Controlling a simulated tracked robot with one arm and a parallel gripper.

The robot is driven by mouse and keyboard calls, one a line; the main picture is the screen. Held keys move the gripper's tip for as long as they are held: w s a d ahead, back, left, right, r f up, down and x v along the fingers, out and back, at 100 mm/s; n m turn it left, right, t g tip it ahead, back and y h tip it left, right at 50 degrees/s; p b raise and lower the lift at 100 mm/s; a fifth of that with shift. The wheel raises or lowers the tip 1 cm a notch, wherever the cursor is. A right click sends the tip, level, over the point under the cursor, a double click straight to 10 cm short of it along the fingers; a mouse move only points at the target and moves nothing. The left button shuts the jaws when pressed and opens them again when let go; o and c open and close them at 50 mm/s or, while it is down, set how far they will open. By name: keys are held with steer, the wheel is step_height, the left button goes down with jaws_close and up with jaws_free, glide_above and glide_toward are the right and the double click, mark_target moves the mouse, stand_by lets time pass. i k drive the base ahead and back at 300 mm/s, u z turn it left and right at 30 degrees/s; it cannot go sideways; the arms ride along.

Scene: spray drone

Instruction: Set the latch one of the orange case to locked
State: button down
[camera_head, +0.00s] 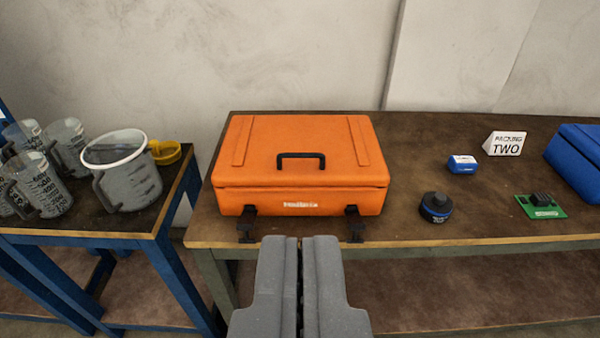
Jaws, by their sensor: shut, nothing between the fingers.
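The orange case (300,150) sits with its lid down on the brown table, with a black handle (301,160) on top. Two black latches are on its front face, a left latch (247,222) and a right latch (355,222). Both hang down and outward past the case's lower front edge, near the table's front edge. No label tells which one is latch one. My gripper (299,240) is shut and empty, its fingertips in the picture between the two latches and below the case front. It does not appear to touch the case.
The brown table (460,215) carries a small blue box (462,164), a dark round part (436,207), a green circuit board (541,206), a "PACKING TWO" sign (504,143) and a blue case (578,160). A left table holds several measuring jugs (122,172) and a yellow cup (165,152).

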mark_target(246, 222)
steer(key=u, duration=0.9)
steer(key=k, duration=0.95)
steer(key=z, duration=0.85)
steer(key=i, duration=1)
steer(key=u, duration=0.1)
